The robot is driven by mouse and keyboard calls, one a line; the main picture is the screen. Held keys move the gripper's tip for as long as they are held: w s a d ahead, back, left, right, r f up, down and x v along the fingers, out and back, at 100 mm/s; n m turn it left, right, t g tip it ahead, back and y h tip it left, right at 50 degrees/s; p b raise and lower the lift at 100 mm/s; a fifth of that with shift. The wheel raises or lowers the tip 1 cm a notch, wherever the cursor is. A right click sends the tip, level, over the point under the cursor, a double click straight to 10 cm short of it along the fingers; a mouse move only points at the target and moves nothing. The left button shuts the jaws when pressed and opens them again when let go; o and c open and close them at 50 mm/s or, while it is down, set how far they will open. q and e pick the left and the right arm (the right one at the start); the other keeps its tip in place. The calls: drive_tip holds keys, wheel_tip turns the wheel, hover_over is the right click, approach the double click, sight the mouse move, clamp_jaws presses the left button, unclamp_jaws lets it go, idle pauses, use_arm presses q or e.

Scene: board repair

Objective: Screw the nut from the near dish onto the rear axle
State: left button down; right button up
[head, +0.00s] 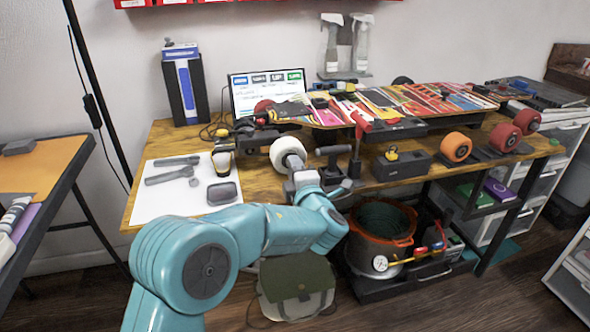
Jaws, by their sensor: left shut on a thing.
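The skateboard deck (375,104), with a bright graphic, lies across the bench. A white wheel (287,150) sits at its left end, where the rear axle appears to be; the axle end is hidden. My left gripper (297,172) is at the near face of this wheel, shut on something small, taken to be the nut. The nut is too small and covered to make out. A grey dish (223,193) lies on the white mat at the left; no nut can be made out in it. My right gripper is out of view.
Grey wrenches (170,174) lie on the white mat (160,205). A black T-handled tool (333,160) and a red-handled tool (357,140) stand just right of the wheel. A pot (380,238) sits below the bench.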

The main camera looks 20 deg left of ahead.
use_arm(q)
drive_tip(key=m, duration=0.3)
drive_tip(key=shift+m, duration=0.3)
drive_tip(key=c, duration=0.8)
unclamp_jaws()
drive_tip(key=shift+c, duration=1.3)
drive_tip(key=n, duration=0.5)
drive_tip(key=shift+n, duration=0.4)
drive_tip(key=n, duration=0.5)
drive_tip(key=shift+n, duration=0.4)
drive_tip(key=c, duration=0.8)
clamp_jaws()
